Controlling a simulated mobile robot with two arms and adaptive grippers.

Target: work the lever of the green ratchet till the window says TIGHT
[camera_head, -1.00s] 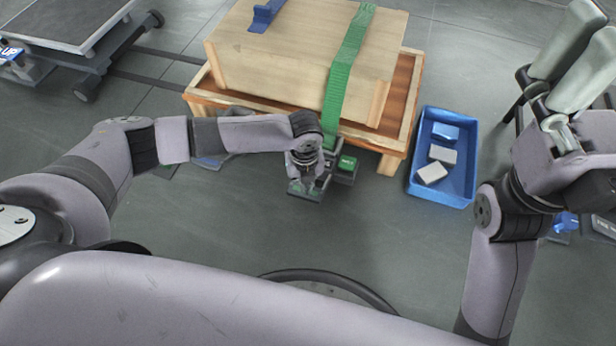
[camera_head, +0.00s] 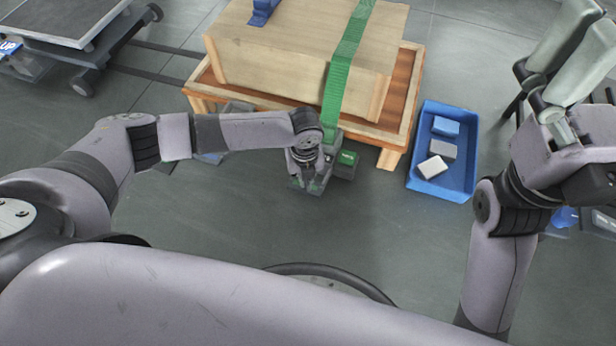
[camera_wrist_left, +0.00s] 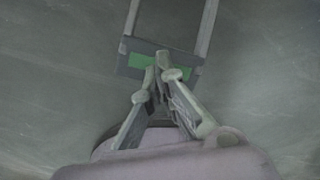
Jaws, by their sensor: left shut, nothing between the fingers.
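The green strap (camera_head: 345,62) runs over a wooden crate (camera_head: 290,62) down to the green ratchet. The ratchet's dark housing (camera_head: 343,172) hangs at the crate's near side, with a small green window (camera_head: 348,157); its lettering is too small to read. My left gripper (camera_head: 313,184) is just left of the housing, at the lever. In the left wrist view the lever is a two-armed frame with a dark crossbar (camera_wrist_left: 190,68) bearing a green patch. My left fingers (camera_wrist_left: 157,86) are shut and empty, overlapping the crossbar; contact is unclear. My right gripper (camera_head: 578,58) is raised at the far right.
The crate rests on a wooden pallet (camera_head: 402,105). A blue strap piece (camera_head: 262,10) lies on top. A blue bin (camera_head: 465,190) with a few blocks stands right of the pallet. A cart (camera_head: 65,22) is at the upper left. The near floor is clear.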

